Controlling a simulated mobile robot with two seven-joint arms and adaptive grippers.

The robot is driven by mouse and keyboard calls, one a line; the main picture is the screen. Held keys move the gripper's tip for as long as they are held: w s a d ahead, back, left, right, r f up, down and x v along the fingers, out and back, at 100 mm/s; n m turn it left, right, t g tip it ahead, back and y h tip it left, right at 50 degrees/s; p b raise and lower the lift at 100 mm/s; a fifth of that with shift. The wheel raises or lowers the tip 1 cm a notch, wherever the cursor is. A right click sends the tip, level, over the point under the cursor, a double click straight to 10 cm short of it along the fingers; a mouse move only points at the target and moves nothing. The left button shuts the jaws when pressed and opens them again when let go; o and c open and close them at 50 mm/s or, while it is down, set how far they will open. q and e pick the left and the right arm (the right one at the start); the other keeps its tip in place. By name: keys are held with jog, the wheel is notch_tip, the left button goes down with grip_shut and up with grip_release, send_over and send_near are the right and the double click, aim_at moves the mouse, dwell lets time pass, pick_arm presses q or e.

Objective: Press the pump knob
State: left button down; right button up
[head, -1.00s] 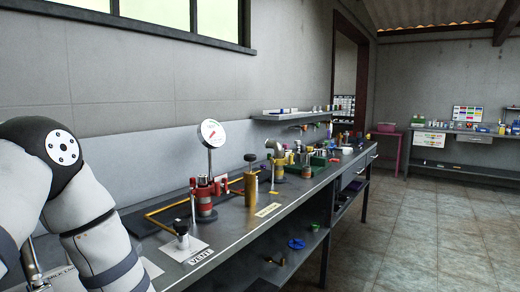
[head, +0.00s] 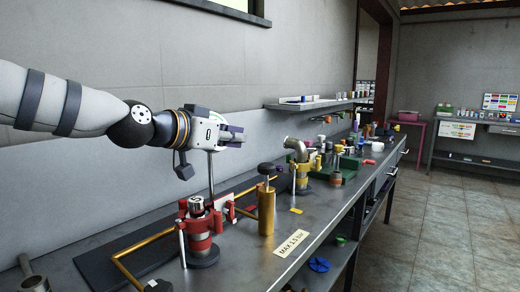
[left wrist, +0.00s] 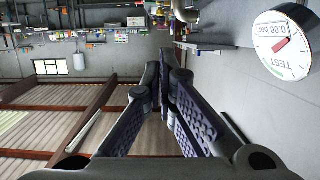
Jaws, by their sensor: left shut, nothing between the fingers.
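The pump stands on the bench as an upright brass cylinder (head: 266,212) with a dark round knob (head: 266,169) on a short rod at its top. My left gripper (head: 240,135) is shut and empty, in the air to the left of the knob and higher in the picture, apart from it. In the left wrist view its fingers (left wrist: 164,88) meet with nothing between them. The round gauge (left wrist: 283,46) shows in that view and reads 0.00; in the head view my gripper hides it, leaving its rod visible. My right gripper is not in view.
A red clamp assembly (head: 199,226) stands left of the pump, with yellow pipe beside it. A metal elbow fitting (head: 298,150) on a yellow clamp stands behind. A MAX 3.5 bar label (head: 291,243) lies on the bare front of the bench. A shelf (head: 315,103) is on the wall.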

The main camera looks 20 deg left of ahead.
pick_arm(q)
jog(key=b, duration=0.2)
send_over(263, 167)
notch_tip(263, 167, down, 3)
jog(key=shift+s+f, duration=0.1)
jog(key=shift+f, duration=1.4)
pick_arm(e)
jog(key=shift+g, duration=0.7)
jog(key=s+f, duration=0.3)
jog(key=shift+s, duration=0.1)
